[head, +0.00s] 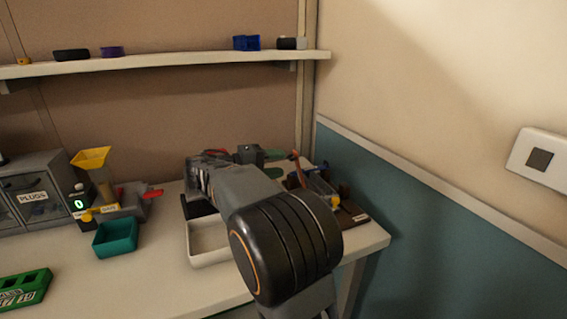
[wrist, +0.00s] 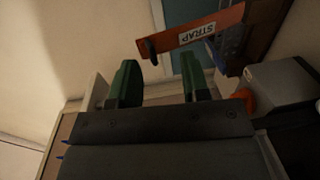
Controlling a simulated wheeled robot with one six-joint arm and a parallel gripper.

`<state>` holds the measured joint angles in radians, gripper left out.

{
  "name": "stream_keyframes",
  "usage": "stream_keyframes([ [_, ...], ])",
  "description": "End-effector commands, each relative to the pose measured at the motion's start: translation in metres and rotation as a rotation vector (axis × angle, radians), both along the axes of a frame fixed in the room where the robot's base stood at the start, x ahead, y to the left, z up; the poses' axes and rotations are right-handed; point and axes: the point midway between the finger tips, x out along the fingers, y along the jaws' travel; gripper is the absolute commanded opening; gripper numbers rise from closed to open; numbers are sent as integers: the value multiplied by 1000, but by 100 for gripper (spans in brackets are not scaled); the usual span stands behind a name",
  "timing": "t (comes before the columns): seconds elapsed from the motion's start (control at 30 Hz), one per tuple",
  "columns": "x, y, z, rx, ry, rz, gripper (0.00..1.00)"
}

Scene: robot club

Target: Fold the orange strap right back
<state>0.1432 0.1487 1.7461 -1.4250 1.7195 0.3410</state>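The orange strap (wrist: 181,39) carries a white STRAP label and has a dark knob at its left end in the wrist view. Its right end meets a brown wooden part beside a blue piece (wrist: 232,42). In the head view the strap (head: 297,168) shows as a thin orange piece standing up, tilted, at the table's right end. My gripper (wrist: 160,83) has two green fingertips spread apart with nothing between them. The strap lies beyond the fingertips, and I see no contact. In the head view my arm hides most of the gripper.
A brown base (head: 352,214) sits near the table's right edge, by the teal wall panel. A white tray (head: 207,246) is left of my arm. A teal bin (head: 115,238) and a green block (head: 25,290) stand farther left. A grey box (wrist: 283,82) shows in the wrist view.

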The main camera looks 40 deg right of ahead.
Motion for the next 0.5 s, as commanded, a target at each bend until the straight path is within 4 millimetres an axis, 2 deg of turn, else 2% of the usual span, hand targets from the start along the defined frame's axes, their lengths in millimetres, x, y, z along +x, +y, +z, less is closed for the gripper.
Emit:
stream_keyframes([
  [0.2, 16, 44, 5, 0, 0, 5, 43],
  [0.5, 31, 90, 9, 0, 0, 2, 43],
])
